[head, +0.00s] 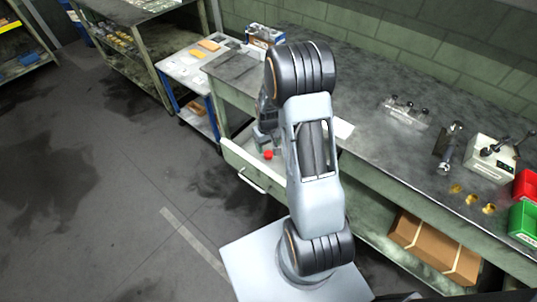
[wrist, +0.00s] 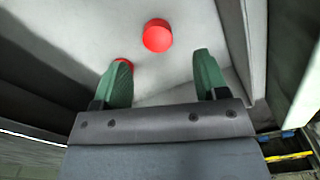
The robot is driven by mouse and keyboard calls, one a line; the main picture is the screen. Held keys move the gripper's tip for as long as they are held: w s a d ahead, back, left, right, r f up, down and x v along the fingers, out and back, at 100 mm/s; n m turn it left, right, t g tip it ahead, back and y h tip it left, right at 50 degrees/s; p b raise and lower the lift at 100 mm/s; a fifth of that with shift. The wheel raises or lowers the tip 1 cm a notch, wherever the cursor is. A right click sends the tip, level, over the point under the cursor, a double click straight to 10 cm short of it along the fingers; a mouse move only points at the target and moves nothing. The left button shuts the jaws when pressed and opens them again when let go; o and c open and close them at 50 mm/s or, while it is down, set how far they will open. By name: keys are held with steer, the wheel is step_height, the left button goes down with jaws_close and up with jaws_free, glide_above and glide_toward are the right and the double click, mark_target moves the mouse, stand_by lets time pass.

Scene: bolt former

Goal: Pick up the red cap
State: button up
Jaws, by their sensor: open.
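A round red cap (wrist: 157,36) lies on the pale floor of the open drawer, ahead of the fingertips in the wrist view. A second red piece (wrist: 123,61) shows partly behind the left finger; most of it is hidden. In the head view one red spot (head: 268,155) shows in the drawer beside my arm; I cannot tell which of the two it is. My gripper (wrist: 161,62) is open, with its green fingers apart and nothing between them. In the head view my arm hides part of the drawer.
The open drawer (head: 241,163) has raised walls close around my gripper; its wall (wrist: 236,45) stands right of the fingers. The workbench (head: 375,150) carries a clear rack, a grey box with levers, brass pieces and red and green bins. The floor at left is clear.

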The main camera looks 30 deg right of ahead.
mark_target(269, 154)
steer(key=shift+s+d+f+p, duration=0.1)
steer(key=shift+f+p, duration=0.1)
steer(key=shift+f, duration=1.4)
steer(key=shift+d+f+p, duration=0.1)
steer(key=shift+f+p, duration=0.1)
steer(key=shift+f, duration=1.35)
steer(key=shift+c, duration=0.5)
steer(key=c, duration=0.9)
steer(key=shift+r, duration=5)
